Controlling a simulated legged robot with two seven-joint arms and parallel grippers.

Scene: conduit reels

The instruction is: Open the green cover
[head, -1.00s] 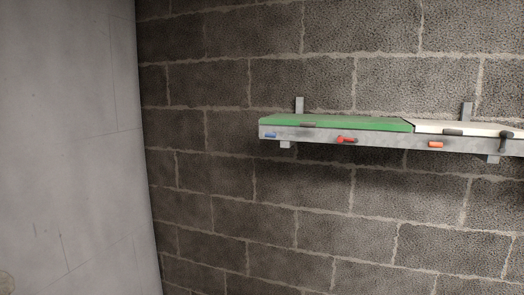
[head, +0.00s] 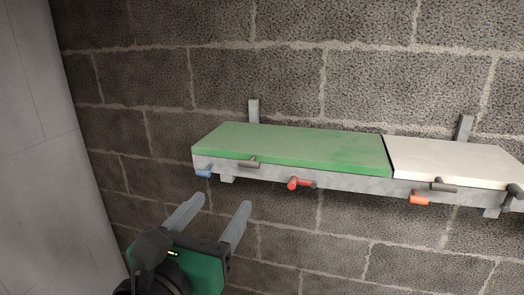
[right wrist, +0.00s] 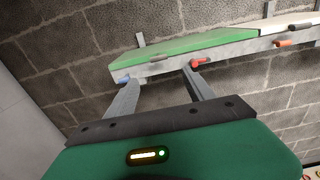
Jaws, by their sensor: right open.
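The green cover (head: 290,146) lies flat and shut on top of a grey wall-mounted trough (head: 340,181). A dark handle (head: 249,162) sits at its front edge, left of the middle. The cover also shows in the right wrist view (right wrist: 185,46), with its handle (right wrist: 159,58). My right gripper (head: 220,204) is open and empty, below and in front of the trough's left part. Its two fingers point up toward the trough, apart from the cover and handle. My left gripper is not in view.
A blue peg (head: 204,173), a red peg (head: 297,183) and an orange peg (head: 419,198) stick out of the trough's front. A white cover (head: 450,162) with a dark handle (head: 444,185) adjoins on the right. A block wall stands behind; a pale wall (head: 30,130) is at left.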

